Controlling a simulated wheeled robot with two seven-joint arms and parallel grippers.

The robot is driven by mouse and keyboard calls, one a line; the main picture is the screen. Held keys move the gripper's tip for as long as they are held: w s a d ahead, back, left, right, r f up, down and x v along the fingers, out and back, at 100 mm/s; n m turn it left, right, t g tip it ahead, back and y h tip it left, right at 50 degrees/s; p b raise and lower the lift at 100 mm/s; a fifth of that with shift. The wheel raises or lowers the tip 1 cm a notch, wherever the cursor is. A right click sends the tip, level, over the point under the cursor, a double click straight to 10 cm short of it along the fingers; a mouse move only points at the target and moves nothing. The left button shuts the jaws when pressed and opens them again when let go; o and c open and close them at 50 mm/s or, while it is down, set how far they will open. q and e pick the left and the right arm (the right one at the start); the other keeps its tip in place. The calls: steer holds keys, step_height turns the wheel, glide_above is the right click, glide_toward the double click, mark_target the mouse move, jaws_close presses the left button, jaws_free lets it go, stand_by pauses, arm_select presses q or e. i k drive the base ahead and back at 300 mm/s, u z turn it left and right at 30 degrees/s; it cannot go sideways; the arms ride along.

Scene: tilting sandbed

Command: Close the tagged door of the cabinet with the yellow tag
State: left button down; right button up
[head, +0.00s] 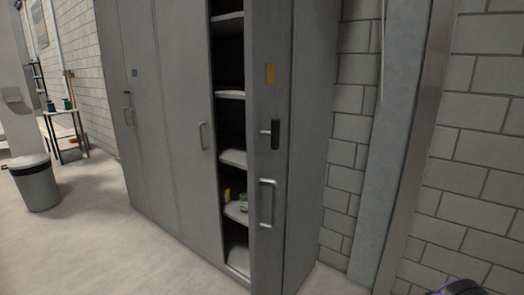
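The grey metal cabinet (175,120) stands against the wall in the head view. My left gripper is not in view. A dark rounded part of mine shows at the bottom right corner, but no gripper fingers are visible there.
The cabinet's other doors look shut. Small items (243,202) sit on a lower shelf. A bin (36,183) and a small table (62,125) stand at the left. The floor (110,255) before the cabinet is clear. A block wall and a pillar (393,140) are to the right.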

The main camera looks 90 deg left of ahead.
mark_target(267, 24)
steer(key=u, duration=2.65)
steer(key=i, duration=1)
steer(key=u, duration=0.8)
steer(key=k, duration=0.35)
steer(key=z, duration=0.95)
steer(key=i, duration=0.3)
steer(key=u, duration=0.35)
